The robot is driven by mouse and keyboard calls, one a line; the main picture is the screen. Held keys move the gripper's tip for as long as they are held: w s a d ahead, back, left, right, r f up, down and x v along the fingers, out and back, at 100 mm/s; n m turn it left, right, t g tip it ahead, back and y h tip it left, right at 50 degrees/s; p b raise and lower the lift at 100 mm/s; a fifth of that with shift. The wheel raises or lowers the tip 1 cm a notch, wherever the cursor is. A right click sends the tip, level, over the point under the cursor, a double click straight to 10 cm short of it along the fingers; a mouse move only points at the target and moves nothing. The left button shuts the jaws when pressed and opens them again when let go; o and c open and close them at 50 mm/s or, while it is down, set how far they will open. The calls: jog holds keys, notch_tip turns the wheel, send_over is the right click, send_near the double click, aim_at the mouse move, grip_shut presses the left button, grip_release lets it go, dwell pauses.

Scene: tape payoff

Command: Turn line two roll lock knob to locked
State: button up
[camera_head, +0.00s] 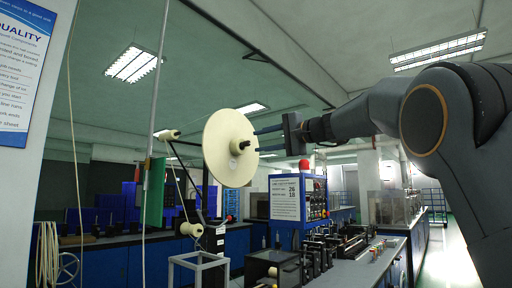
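A large cream roll disc (218,160) hangs upright near the middle of the head view. A pale hub stands out from its face, with a small dark knob (243,146) at the hub's end. I cannot read the knob's lock position or any line number. My gripper (257,141) comes in from the right and points left towards the knob. Its two dark fingers are apart, one above the other, with nothing visible between them. The fingertips are close to the disc's right edge in the picture; I cannot tell whether they touch anything.
Small cream rollers (191,229) sit on a dark frame below and left of the disc. A control cabinet (299,199) with a sign and red lamp stands below my gripper. A machine bench (350,267) runs along the lower right. A thin pole (154,130) rises at left.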

jog(key=shift+b+v, duration=0.55)
jog(key=shift+v, duration=1.5)
jog(key=shift+f, duration=0.15)
